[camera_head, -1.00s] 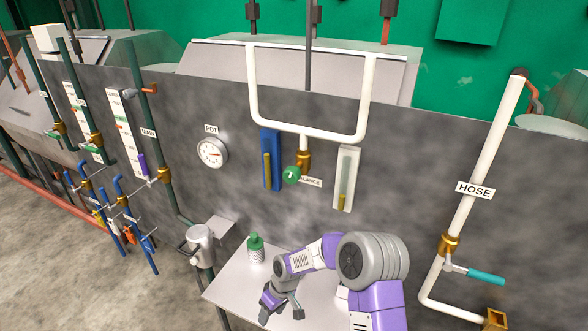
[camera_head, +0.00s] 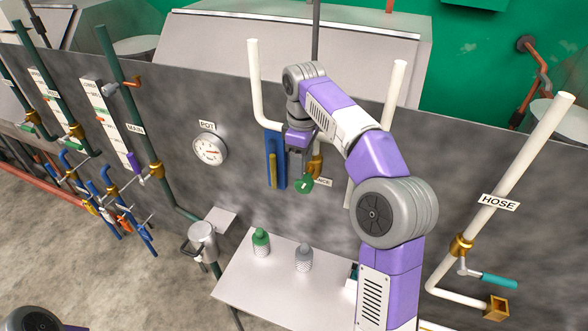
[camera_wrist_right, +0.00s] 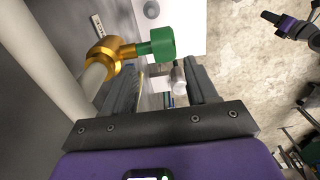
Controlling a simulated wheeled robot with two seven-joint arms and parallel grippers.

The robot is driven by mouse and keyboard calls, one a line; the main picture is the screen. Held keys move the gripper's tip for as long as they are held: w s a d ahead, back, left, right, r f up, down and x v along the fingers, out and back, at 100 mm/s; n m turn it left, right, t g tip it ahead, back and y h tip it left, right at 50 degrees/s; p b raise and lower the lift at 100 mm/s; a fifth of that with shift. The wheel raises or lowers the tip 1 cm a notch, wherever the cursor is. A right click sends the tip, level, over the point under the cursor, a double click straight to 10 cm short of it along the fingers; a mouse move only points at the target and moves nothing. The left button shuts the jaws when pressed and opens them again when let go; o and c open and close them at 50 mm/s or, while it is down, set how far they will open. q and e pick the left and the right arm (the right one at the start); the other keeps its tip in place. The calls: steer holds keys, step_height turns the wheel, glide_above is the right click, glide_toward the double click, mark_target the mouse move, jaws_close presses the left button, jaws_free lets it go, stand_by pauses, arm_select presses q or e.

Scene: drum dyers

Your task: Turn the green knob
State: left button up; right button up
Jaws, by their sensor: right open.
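The green knob (camera_head: 303,186) sits on a brass valve (camera_head: 316,166) under the white U-shaped pipe, beside the BALANCE label. My right gripper (camera_head: 297,166) points down just above the knob, partly hiding the valve and pipe. In the right wrist view my right gripper (camera_wrist_right: 163,85) is open and empty. There the green knob (camera_wrist_right: 163,41) and brass valve (camera_wrist_right: 110,55) lie ahead of the fingers, towards the left one, with no clear contact. Part of my left arm shows at the right edge of the wrist view, with its gripper (camera_wrist_right: 268,17) too small to read.
A blue gauge board (camera_head: 271,165) stands left of the valve. Below are a table (camera_head: 270,285), a green bottle (camera_head: 261,242) and a grey bottle (camera_head: 304,258). The HOSE pipe (camera_head: 520,165) is at right, the POT gauge (camera_head: 210,149) at left.

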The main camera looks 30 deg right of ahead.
mark_target(305, 178)
steer(key=shift+s+f+b, duration=0.35)
steer(key=shift+s+f, duration=0.8)
steer(key=shift+f, duration=0.1)
steer(key=f, duration=0.1)
steer(key=w+f, duration=0.1)
steer(key=f, duration=0.1)
steer(key=shift+w+f, duration=0.25)
steer(key=shift+f, duration=0.1)
steer(key=shift+s+f, duration=0.15)
steer(key=shift+s, duration=0.25)
steer(key=shift+w, duration=0.25)
steer(key=shift+c, duration=0.9)
steer(key=c, duration=0.8)
arm_select(q)
steer(key=shift+s+f, duration=0.45)
steer(key=shift+f, duration=0.2)
steer(key=shift+f+b, duration=0.1)
steer(key=shift+b, duration=0.25)
